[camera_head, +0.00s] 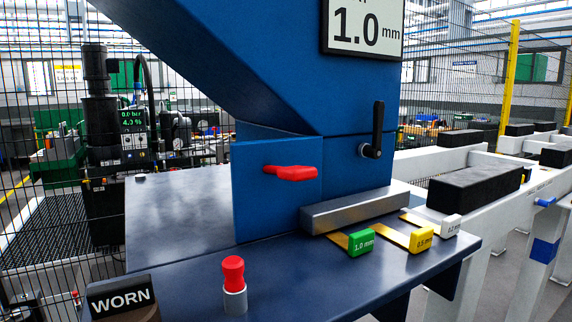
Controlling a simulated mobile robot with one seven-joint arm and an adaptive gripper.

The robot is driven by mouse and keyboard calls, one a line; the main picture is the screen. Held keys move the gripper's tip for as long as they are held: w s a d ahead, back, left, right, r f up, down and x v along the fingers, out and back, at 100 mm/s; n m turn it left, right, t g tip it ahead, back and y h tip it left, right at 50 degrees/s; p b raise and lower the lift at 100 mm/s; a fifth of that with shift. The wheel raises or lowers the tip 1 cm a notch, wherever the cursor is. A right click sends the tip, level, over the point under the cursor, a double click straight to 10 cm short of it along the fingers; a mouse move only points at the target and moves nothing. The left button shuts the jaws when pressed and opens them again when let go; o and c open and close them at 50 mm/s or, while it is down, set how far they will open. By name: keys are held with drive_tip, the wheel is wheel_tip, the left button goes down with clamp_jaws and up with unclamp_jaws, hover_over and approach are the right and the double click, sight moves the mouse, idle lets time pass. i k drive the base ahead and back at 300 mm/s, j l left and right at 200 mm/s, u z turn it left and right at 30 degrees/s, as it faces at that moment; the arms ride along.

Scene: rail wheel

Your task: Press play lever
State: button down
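A red lever (290,173) sticks out sideways from a blue panel on the front of the blue machine (275,75). It lies about level. A black lever handle (377,130) stands upright on a round pivot, to the right on the same machine. No label shows which of the two is the play lever. A display (362,27) at the top right of the machine reads 1.0 mm. My gripper is not in view, and nothing touches either lever.
A metal bar (355,211) lies by the machine. Gauges with green (361,243), yellow (421,240) and white (451,225) ends lie in front of it.

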sight(296, 173)
drive_tip(key=k+j+z, duration=0.15)
drive_tip(key=z, duration=0.25)
drive_tip(key=k+z, duration=0.2)
drive_tip(key=z, duration=0.15)
drive_tip(key=k+z, duration=0.1)
drive_tip(key=z, duration=0.4)
